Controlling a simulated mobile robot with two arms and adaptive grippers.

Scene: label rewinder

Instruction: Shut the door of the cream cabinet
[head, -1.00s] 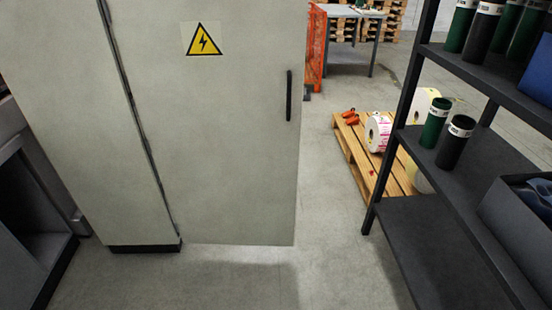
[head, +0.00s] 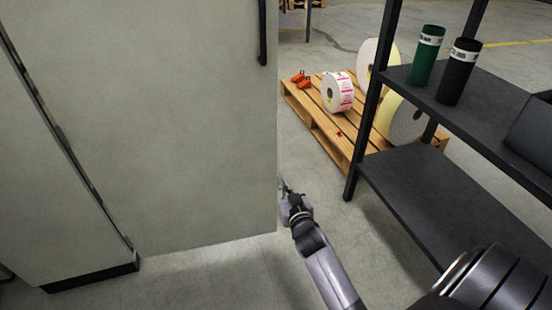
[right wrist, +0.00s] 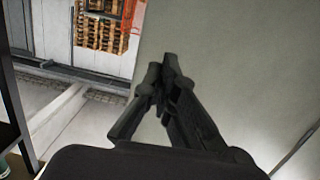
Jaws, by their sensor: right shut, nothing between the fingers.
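The cream cabinet (head: 40,215) stands at the left on a dark plinth. Its door (head: 180,140) is open, swung out to the right from the hinge line, with its lower edge clear of the floor. A dark bar handle (head: 262,32) is near the door's free edge. My right gripper (head: 284,187) is at that free edge, low down, its tip partly hidden behind the door. In the right wrist view the gripper (right wrist: 165,72) is shut and empty, close to the pale door panel (right wrist: 235,60); I cannot tell whether it touches. My left gripper is out of view.
A dark shelf rack (head: 440,200) with green and black rolls stands close on the right of my right arm. Behind it a wooden pallet (head: 320,130) carries label rolls (head: 338,92) and small orange items (head: 300,78). Bare floor lies below the door.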

